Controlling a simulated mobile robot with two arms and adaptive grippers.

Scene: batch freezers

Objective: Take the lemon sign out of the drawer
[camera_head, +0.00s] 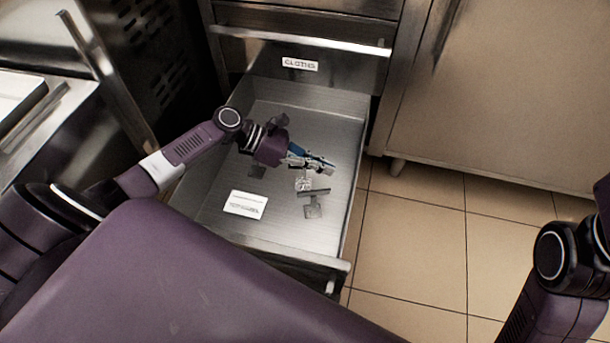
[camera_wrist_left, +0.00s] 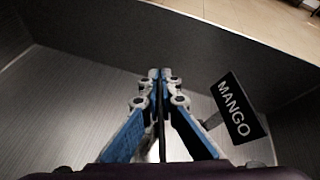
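The steel drawer (camera_head: 348,262) is open, and my left gripper (camera_head: 328,163) is inside it. In the left wrist view the fingertips (camera_wrist_left: 160,74) are together, with a thin dark panel edge-on between them. It looks like a sign; its face and word are hidden. A pale base (camera_head: 303,184) shows just below the fingers. A black sign reading MANGO (camera_wrist_left: 235,108) stands just right of the gripper. It also shows in the head view (camera_head: 314,193). A white sign with small print (camera_head: 244,204) is nearer the drawer's front left. I cannot read LEMON anywhere.
A dark object (camera_head: 280,120) lies behind my left wrist in the drawer. A drawer front above carries a CLOTHS label (camera_head: 300,64). A steel cabinet (camera_head: 510,90) is on the right, with clear tiled floor (camera_head: 430,240) before it. Drawer walls surround my gripper.

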